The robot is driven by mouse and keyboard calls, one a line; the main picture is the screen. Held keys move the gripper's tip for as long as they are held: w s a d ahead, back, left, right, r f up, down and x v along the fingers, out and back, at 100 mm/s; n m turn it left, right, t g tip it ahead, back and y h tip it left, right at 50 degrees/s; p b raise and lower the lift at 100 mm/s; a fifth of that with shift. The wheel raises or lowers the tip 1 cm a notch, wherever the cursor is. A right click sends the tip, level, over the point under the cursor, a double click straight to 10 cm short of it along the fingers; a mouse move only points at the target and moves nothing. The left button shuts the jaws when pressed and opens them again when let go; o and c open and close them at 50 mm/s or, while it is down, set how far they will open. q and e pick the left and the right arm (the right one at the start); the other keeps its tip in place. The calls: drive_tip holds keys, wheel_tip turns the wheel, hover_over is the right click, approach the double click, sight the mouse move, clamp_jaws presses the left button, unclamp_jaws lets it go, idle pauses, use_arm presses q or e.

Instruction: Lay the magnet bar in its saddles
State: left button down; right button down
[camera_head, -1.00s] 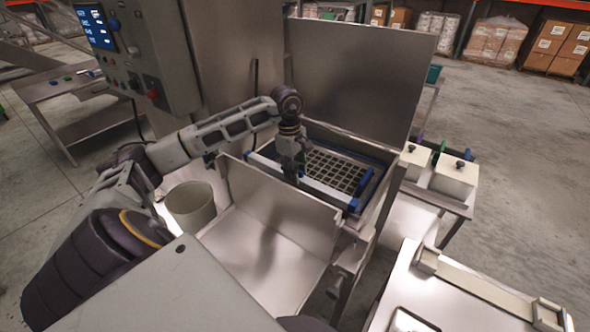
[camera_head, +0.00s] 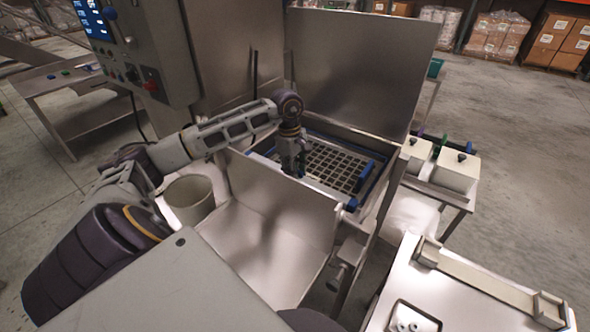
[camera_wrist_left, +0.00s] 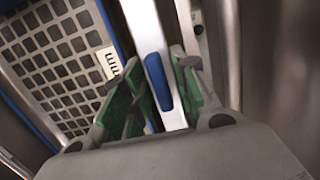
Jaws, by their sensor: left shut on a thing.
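The magnet bar appears in the left wrist view as a pale metal bar with a blue grip (camera_wrist_left: 158,82). My left gripper (camera_wrist_left: 152,92) has its green fingers closed on the bar at this grip. In the head view my left gripper (camera_head: 291,168) reaches down into the open steel housing, at the near side of the dark grid (camera_head: 335,168). Most of the bar is hidden there behind the gripper and the housing's front panel; a blue piece (camera_head: 352,204) shows near its right end. I cannot make out the saddles or whether the bar touches them. My right gripper is out of view.
A raised steel lid (camera_head: 362,70) stands behind the housing, and a sloping front panel (camera_head: 285,200) stands before it. A pail (camera_head: 190,202) is at left. Lidded boxes (camera_head: 455,175) and a bench with a long tray (camera_head: 485,285) are at right.

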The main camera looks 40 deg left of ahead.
use_arm(q)
drive_tip(key=shift+f, duration=0.4)
drive_tip(key=shift+f+b, duration=1.1)
drive_tip(key=shift+b, duration=0.05)
drive_tip(key=shift+f, duration=0.15)
drive_tip(key=c, duration=1.1)
unclamp_jaws()
drive_tip(key=shift+o, duration=0.2)
drive_tip(key=shift+w+f, duration=0.15)
drive_tip(key=shift+f, duration=0.05)
drive_tip(key=shift+s+d+f, duration=0.1)
drive_tip(key=shift+s, duration=0.1)
